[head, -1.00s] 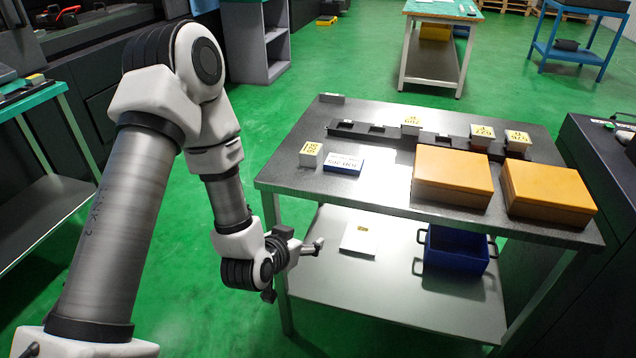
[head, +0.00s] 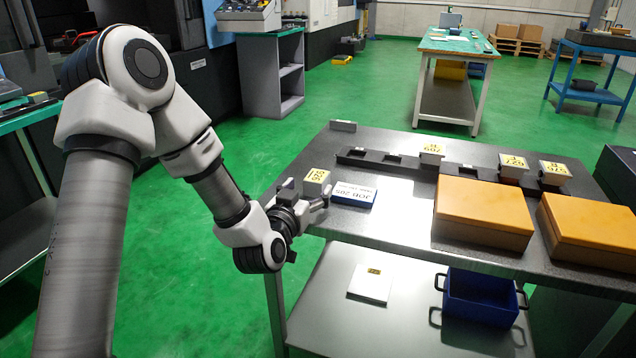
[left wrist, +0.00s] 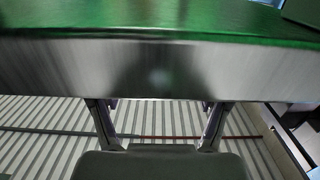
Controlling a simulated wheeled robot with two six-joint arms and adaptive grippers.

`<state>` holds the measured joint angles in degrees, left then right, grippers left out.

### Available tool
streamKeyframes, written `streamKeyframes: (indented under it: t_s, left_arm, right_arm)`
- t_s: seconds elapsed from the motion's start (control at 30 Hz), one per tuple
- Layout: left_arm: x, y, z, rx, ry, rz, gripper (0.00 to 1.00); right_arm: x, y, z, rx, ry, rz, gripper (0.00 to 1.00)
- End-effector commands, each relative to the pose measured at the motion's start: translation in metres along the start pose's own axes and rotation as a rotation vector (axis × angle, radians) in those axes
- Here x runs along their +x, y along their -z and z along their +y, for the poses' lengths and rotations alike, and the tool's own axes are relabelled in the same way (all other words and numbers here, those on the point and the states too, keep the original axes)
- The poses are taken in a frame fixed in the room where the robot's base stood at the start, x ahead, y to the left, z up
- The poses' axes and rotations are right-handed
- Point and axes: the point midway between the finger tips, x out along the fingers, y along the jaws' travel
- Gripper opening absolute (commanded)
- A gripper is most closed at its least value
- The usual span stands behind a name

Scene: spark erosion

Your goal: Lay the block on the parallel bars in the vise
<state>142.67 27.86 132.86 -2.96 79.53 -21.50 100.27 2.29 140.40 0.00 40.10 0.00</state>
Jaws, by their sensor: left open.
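In the head view a small grey block with a yellow label (head: 316,178) sits at the table's left side, beside a blue plate marked JOB 205 (head: 353,194). Similar labelled blocks stand along the dark rack: one near its middle (head: 432,153) and two on the right (head: 513,167) (head: 554,174). I cannot tell which one the task means. My left gripper (head: 310,198) is open at the table's left edge, just in front of the nearest block. Its fingers also show in the left wrist view (left wrist: 160,120), with nothing between them. My right gripper, the vise and the parallel bars are not identifiable.
Two orange boxes (head: 484,213) (head: 592,230) take up the right of the dark table (head: 400,232). A blue bin (head: 482,298) and a white sheet (head: 371,284) are on the lower shelf. Green floor lies open left of the table.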

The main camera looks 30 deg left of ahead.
Motion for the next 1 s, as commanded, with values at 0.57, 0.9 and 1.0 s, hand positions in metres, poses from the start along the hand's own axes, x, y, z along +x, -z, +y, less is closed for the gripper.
streamKeyframes:
  t_s: [0.57, 0.9, 1.0]
  left_arm:
    - [0.043, 0.004, 0.001, -0.001, 0.000, -0.002, 0.41]
    - [0.043, 0.004, 0.001, 0.000, 0.000, -0.001, 0.00]
    - [0.043, 0.005, 0.001, 0.000, -0.001, -0.001, 0.00]
  right_arm:
    - [0.004, 0.000, 0.000, 0.000, 0.000, 0.000, 0.40]
    - [0.004, 0.000, 0.000, 0.000, 0.000, 0.000, 0.40]
    - [0.004, 0.000, 0.000, 0.000, 0.000, 0.000, 0.40]
